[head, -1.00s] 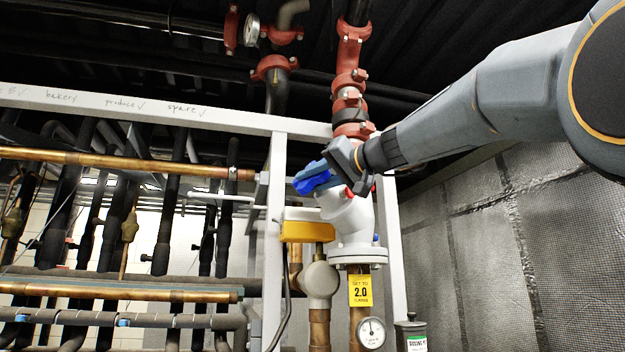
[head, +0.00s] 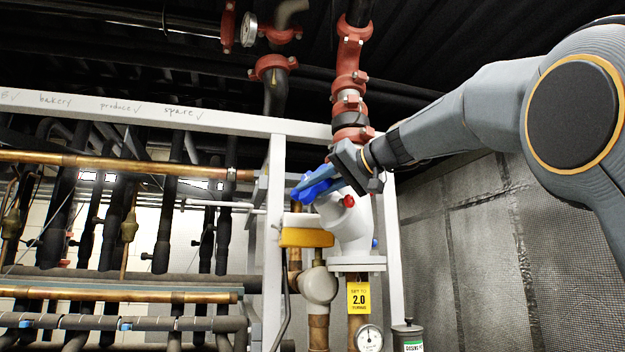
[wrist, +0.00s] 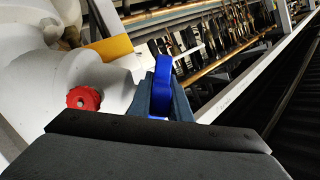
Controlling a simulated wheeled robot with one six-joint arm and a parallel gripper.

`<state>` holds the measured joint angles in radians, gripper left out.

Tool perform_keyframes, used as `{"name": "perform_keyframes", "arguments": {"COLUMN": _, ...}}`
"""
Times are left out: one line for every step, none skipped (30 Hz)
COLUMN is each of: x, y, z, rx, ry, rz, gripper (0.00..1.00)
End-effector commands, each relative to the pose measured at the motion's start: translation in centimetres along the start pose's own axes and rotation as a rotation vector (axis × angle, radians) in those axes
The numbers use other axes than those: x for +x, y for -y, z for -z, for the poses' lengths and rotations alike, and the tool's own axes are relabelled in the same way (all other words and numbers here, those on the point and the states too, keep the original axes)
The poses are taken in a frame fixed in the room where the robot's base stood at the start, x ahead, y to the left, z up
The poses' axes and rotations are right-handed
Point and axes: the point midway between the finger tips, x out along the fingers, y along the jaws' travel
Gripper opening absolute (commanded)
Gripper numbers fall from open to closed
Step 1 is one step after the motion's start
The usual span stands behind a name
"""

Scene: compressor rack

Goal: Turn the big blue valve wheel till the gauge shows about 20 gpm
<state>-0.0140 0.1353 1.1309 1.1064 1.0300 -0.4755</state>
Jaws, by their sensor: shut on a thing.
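The blue valve wheel (head: 312,183) sits on the left of the white valve body (head: 350,230). My gripper (head: 328,180) is shut on its rim and hides part of it. In the wrist view, the blue wheel (wrist: 162,85) shows between the gripper's fingers (wrist: 165,103). A small red knob (head: 348,201) is on the valve body, also seen in the wrist view (wrist: 83,98). The round gauge (head: 369,338) is low on the copper pipe, cut by the picture's bottom edge. Its needle and scale are too small to read.
A yellow box (head: 305,237) is close below the wheel. A white frame post (head: 273,240) stands left. Red-coupled pipe (head: 350,85) rises above. A grey canister (head: 408,335) is at lower right.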

Motion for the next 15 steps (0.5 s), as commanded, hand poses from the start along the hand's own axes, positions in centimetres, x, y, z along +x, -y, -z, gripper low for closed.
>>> {"name": "perform_keyframes", "arguments": {"x": -0.12, "y": 0.15, "z": 0.2, "rx": -0.001, "ry": 0.002, "rz": 0.0, "gripper": 0.0}}
{"name": "perform_keyframes", "arguments": {"x": -0.12, "y": 0.13, "z": 0.17, "rx": -0.001, "ry": 0.004, "rz": 0.0, "gripper": 0.0}}
{"name": "perform_keyframes", "arguments": {"x": -0.12, "y": 0.1, "z": 0.13, "rx": -0.001, "ry": 0.006, "rz": 0.0, "gripper": 0.0}}
{"name": "perform_keyframes", "arguments": {"x": -0.12, "y": 0.09, "z": 0.11, "rx": 0.0, "ry": 0.007, "rz": 0.0, "gripper": 0.0}}
{"name": "perform_keyframes", "arguments": {"x": -0.11, "y": 0.07, "z": 0.1, "rx": 0.0, "ry": 0.007, "rz": 0.0, "gripper": 0.0}}
{"name": "perform_keyframes", "arguments": {"x": -0.11, "y": 0.06, "z": 0.09, "rx": 0.0, "ry": 0.006, "rz": 0.0, "gripper": 0.0}}
{"name": "perform_keyframes", "arguments": {"x": -0.11, "y": 0.05, "z": 0.09, "rx": 0.0, "ry": 0.006, "rz": 0.0, "gripper": 0.0}}
{"name": "perform_keyframes", "arguments": {"x": -0.11, "y": 0.05, "z": 0.09, "rx": 0.0, "ry": 0.006, "rz": 0.0, "gripper": 0.0}}
{"name": "perform_keyframes", "arguments": {"x": -0.12, "y": 0.04, "z": 0.09, "rx": 0.0, "ry": 0.006, "rz": 0.0, "gripper": 0.0}}
{"name": "perform_keyframes", "arguments": {"x": -0.12, "y": 0.04, "z": 0.09, "rx": 0.0, "ry": 0.006, "rz": 0.0, "gripper": 0.0}}
{"name": "perform_keyframes", "arguments": {"x": -0.12, "y": 0.04, "z": 0.09, "rx": 0.0, "ry": 0.006, "rz": 0.0, "gripper": 0.0}}
{"name": "perform_keyframes", "arguments": {"x": -0.12, "y": 0.03, "z": 0.09, "rx": 0.0, "ry": 0.005, "rz": 0.0, "gripper": 0.24}}
{"name": "perform_keyframes", "arguments": {"x": -0.12, "y": 0.02, "z": 0.09, "rx": 0.0, "ry": 0.006, "rz": 0.0, "gripper": 0.25}}
{"name": "perform_keyframes", "arguments": {"x": -0.11, "y": 0.02, "z": 0.09, "rx": 0.0, "ry": 0.006, "rz": 0.0, "gripper": 0.25}}
{"name": "perform_keyframes", "arguments": {"x": -0.11, "y": 0.01, "z": 0.08, "rx": 0.0, "ry": 0.006, "rz": 0.0, "gripper": 0.25}}
